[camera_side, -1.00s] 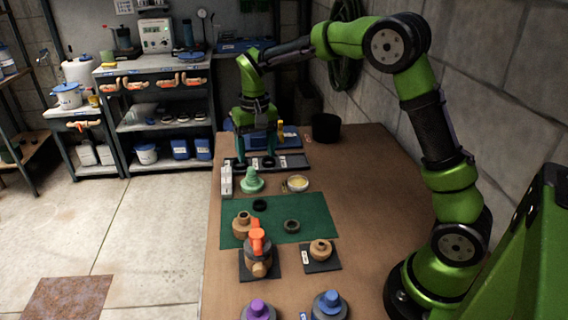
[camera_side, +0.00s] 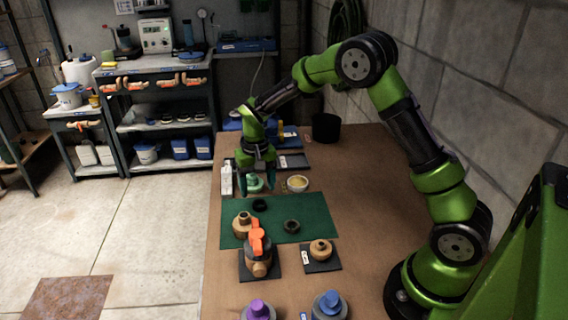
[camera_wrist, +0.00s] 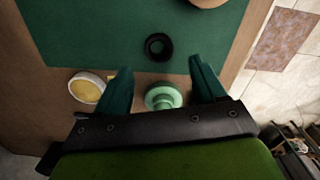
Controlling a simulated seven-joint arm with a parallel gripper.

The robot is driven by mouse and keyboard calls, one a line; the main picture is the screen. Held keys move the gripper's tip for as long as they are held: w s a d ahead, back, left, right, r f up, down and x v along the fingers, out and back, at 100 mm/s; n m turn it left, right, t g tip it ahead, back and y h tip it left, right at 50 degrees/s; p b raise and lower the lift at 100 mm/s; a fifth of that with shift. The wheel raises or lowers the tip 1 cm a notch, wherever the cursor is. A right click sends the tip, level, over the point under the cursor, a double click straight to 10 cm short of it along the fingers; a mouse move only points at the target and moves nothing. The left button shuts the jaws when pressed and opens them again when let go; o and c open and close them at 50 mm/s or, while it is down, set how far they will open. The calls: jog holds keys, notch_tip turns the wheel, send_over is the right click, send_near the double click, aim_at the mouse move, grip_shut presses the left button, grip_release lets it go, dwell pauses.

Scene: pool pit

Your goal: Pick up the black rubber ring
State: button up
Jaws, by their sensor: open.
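A black rubber ring (camera_side: 260,208) lies flat on the far part of the green mat (camera_side: 317,211). It shows in the wrist view (camera_wrist: 159,58), beyond my fingertips and between their lines. A second, dark grey ring (camera_side: 291,230) lies nearer and to the right on the mat. My gripper (camera_side: 257,187) is open and empty, fingers pointing down, above the mint-green fitting (camera_side: 255,184) just behind the mat. In the wrist view my gripper (camera_wrist: 160,68) has its fingers spread on either side of that fitting (camera_wrist: 163,97). No finger touches the black ring.
A dish with yellow contents (camera_side: 298,183) stands right of the mint fitting, and white bottles (camera_side: 226,180) stand left. A tan fitting (camera_side: 243,226) and an orange-handled valve (camera_side: 258,257) stand in front of the ring. The mat's right side is clear.

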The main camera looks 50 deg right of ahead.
aim_at(259, 206)
jog(key=f, duration=0.4)
jog(key=shift+s+a+f, duration=0.15)
jog(key=shift+s, duration=0.1)
jog(key=shift+c, duration=0.3)
jog(key=c, duration=1.1)
jog(key=shift+o, duration=0.2)
jog(key=shift+r, duration=0.75)
notch_tip(259, 206, up, 2)
jog(key=shift+s+r, duration=0.1)
jog(key=shift+r, duration=0.1)
jog(key=s, duration=1)
jog(key=s+r, duration=0.1)
jog(key=s, duration=0.5)
jog(key=shift+a, duration=0.4)
